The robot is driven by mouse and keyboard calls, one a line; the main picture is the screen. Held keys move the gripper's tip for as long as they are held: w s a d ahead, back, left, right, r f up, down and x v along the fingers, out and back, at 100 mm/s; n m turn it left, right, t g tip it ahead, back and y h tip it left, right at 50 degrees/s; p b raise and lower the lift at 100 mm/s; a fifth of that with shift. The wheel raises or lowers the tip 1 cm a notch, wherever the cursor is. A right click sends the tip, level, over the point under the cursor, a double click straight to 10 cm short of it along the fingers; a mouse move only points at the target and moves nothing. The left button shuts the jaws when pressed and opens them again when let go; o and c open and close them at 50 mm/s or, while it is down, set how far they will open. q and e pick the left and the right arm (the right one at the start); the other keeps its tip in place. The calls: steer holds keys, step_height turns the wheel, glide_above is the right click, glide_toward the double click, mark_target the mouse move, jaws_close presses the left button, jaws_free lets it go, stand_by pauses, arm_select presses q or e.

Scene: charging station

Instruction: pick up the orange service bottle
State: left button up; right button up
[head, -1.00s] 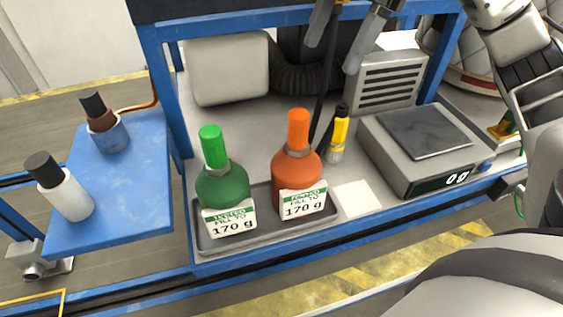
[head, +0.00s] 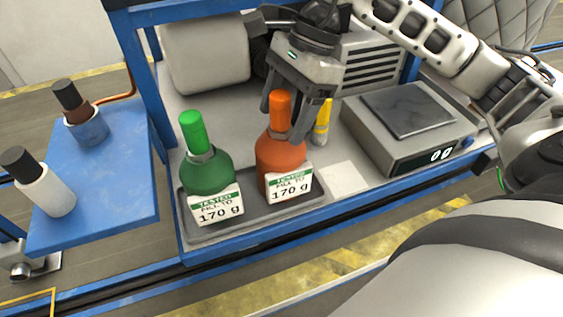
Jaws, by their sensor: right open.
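The orange service bottle (head: 279,155) stands upright in a grey tray (head: 240,222) on the bench, with a white label reading 170 g. My right gripper (head: 284,118) comes down from above and behind it. Its fingers are open, spread to either side of the bottle's orange cap and neck. I cannot tell whether they touch the bottle. A green bottle (head: 207,172) with the same kind of label stands to its left in the tray. My left gripper is not in view.
A yellow bottle (head: 322,122) stands just behind right of the orange one. A scale (head: 410,125) reading 00 is at right. A blue side shelf (head: 115,190) at left holds a white bottle (head: 48,188) and a brown-necked bottle (head: 75,102). A blue post (head: 142,85) rises left of the tray.

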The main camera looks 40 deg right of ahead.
steer(key=shift+a+f, duration=0.35)
steer(key=shift+f, duration=0.3)
jaws_close()
steer(key=shift+r, duration=0.1)
steer(key=shift+r, duration=0.15)
